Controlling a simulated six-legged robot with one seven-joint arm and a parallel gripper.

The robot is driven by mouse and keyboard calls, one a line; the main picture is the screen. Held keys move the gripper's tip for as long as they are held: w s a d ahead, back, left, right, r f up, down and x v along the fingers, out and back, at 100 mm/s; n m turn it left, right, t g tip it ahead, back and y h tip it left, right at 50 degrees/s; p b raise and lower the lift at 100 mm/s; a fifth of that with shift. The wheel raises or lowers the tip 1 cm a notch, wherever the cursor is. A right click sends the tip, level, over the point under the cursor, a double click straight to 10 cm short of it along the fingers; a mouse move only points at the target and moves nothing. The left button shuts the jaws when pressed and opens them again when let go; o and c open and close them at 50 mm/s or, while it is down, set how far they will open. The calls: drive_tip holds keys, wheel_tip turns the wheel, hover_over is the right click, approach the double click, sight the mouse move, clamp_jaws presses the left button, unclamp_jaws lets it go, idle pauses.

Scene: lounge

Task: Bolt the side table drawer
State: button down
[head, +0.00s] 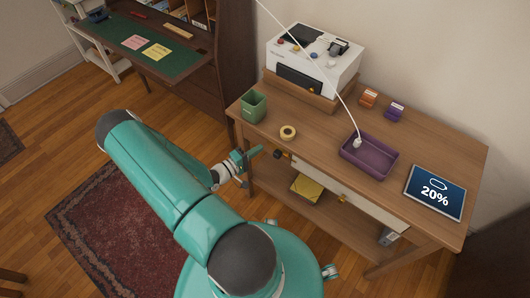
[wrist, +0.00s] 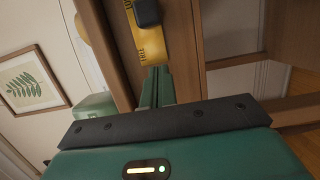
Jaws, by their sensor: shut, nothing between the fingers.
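The side table (head: 300,148) stands against the wall, with a cream drawer front (head: 368,210) and a small brass knob (head: 342,198) under its top. I cannot tell whether the drawer is fully closed. Left of the drawer, a small black and yellow fitting, which looks like the bolt (head: 279,154), sits on the front edge. In the wrist view it shows as a yellow lettered plate (wrist: 152,47) with a black knob (wrist: 148,13). My gripper (head: 258,151) is shut and empty, just left of the bolt. Its green fingers (wrist: 156,84) point at the plate; contact is unclear.
On the tabletop are a green cup (head: 253,107), a tape roll (head: 288,132), a purple tray (head: 369,159) with a white cable end, a tablet reading 20% (head: 435,191) and a white machine (head: 312,62). A yellow item (head: 307,188) lies on the lower shelf. A desk (head: 150,40) stands at the upper left.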

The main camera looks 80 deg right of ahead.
drive_tip(key=v, duration=0.9)
drive_tip(key=shift+w+a, duration=0.2)
drive_tip(key=shift+a, duration=0.05)
